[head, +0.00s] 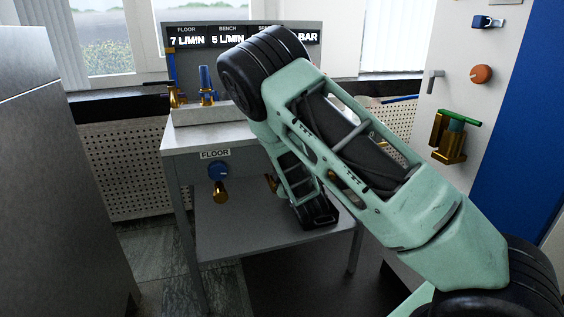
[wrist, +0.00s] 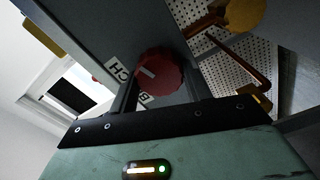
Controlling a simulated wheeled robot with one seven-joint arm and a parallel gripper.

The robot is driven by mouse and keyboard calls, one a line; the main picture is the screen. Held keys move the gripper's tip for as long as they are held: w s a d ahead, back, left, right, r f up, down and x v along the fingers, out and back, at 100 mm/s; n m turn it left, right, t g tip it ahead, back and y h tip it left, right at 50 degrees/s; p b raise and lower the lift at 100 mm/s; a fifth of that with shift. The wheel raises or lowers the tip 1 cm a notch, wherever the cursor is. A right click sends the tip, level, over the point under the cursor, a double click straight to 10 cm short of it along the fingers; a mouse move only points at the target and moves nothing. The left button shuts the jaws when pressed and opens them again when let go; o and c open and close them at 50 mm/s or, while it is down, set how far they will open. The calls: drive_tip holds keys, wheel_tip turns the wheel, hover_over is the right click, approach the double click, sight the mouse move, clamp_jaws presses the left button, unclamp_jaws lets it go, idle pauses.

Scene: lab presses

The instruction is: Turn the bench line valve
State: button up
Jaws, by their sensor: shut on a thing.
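The bench line valve shows in the wrist view as a red, ribbed round knob (wrist: 163,70) with a pale pointer mark. It sits on a grey panel, with a partly covered label (wrist: 117,69) beside it that reads as parts of "BENCH". My gripper (wrist: 161,88) is shut on the red knob, with one dark finger on each side of it. In the head view my arm hides the red knob and the fingertips. The display board (head: 196,38) reads FLOOR 7 L/MIN and BENCH 5 L/MIN; its third reading is mostly covered, with "BAR" showing.
The blue floor valve knob (head: 218,171) sits left of my arm on the grey bench (head: 182,142), above a brass outlet (head: 221,191). Brass and blue taps (head: 207,86) stand on the bench top. A brass valve with a green handle (head: 449,136) is on the right wall.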

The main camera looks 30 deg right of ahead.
drive_tip(key=n+p, duration=0.2)
drive_tip(key=n, duration=0.4)
drive_tip(key=shift+f, duration=0.1)
drive_tip(key=shift+n, duration=0.4)
drive_tip(key=o, duration=1)
drive_tip(key=shift+p+v, duration=3.5)
drive_tip(key=shift+v, duration=5.25)
